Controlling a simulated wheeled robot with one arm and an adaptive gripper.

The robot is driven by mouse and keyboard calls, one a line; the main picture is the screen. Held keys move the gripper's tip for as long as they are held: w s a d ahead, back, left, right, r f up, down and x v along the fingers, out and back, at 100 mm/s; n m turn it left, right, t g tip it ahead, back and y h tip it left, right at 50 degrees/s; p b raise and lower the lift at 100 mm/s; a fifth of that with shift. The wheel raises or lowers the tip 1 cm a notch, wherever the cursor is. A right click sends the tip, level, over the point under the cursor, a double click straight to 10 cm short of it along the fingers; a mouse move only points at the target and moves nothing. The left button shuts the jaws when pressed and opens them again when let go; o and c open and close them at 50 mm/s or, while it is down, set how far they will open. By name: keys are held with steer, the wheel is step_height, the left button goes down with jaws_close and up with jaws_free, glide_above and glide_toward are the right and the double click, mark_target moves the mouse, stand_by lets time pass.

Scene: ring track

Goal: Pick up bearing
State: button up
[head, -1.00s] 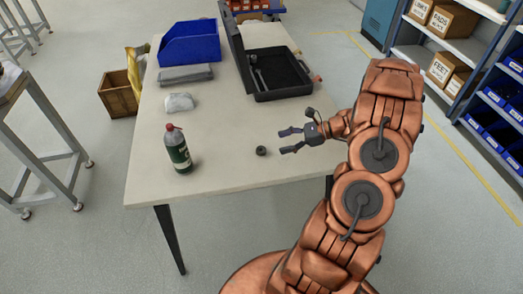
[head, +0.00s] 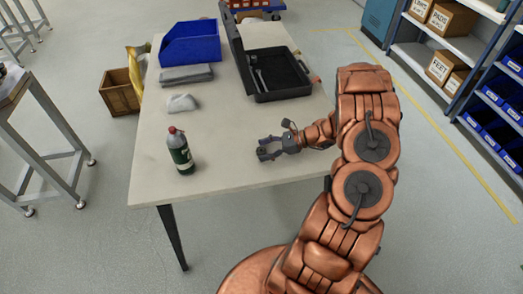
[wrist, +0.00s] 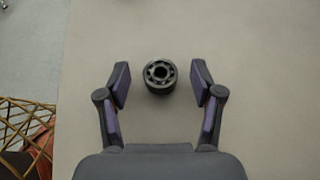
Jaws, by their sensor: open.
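The bearing (wrist: 160,77) is a small dark ring with its balls showing, flat on the pale table top (head: 225,180). In the wrist view it sits between the fingertips of my gripper (wrist: 159,72), with a gap on each side and no contact. In the head view my gripper (head: 264,149) is low over the near part of the table, open and empty, and its fingers largely hide the bearing.
A green bottle with a red cap (head: 180,152) stands left of my gripper. A white cloth or bag (head: 182,103), a blue bin (head: 190,43) and an open black case (head: 280,80) lie farther back. The table's front edge is close.

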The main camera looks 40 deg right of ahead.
jaws_close()
stand_by(0.5)
steer(key=shift+r, duration=0.1)
